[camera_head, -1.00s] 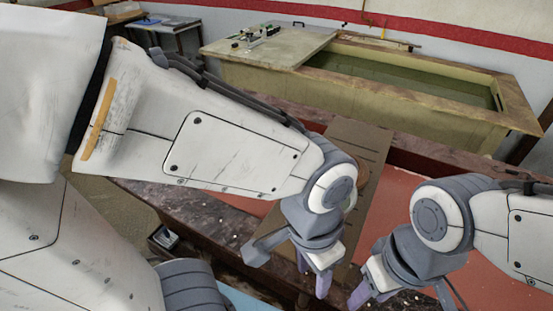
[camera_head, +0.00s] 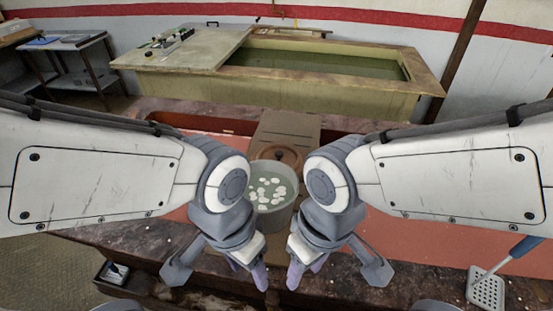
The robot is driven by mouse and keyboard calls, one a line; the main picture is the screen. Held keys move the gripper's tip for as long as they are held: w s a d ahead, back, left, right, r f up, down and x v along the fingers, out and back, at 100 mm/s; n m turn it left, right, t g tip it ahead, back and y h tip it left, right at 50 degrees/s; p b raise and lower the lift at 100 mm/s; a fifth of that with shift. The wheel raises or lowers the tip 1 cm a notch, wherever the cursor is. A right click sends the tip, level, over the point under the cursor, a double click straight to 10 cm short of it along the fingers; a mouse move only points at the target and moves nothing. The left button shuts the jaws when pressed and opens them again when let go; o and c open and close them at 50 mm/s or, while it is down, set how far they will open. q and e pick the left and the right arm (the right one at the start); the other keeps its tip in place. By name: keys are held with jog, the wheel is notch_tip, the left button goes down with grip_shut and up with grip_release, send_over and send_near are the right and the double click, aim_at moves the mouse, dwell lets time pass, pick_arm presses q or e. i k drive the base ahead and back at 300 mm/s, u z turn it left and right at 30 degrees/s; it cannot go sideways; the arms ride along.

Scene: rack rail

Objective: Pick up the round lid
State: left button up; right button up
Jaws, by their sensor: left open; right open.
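A round brown lid (camera_head: 264,152) lies on the bench behind a grey-green pot (camera_head: 272,222), on or against a brown board (camera_head: 290,126). My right arm partly hides its right side. The pot is open and holds white round pieces in greenish liquid. My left gripper (camera_head: 248,270) is open and empty at the pot's front left. My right gripper (camera_head: 307,270) is open and empty at the pot's front right. Both grippers are nearer to me than the lid and apart from it.
A slotted spoon (camera_head: 487,287) with a blue handle lies at the right front. The red bench surface (camera_head: 425,205) at right is largely clear. A large water-filled basin (camera_head: 320,62) stands behind the bench, and a side table (camera_head: 70,48) is at far left.

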aim_at(289, 154)
jog(key=u, duration=0.05)
jog(key=k, duration=0.5)
jog(key=z, duration=0.85)
jog(key=i, duration=0.8)
jog(key=u, duration=2.1)
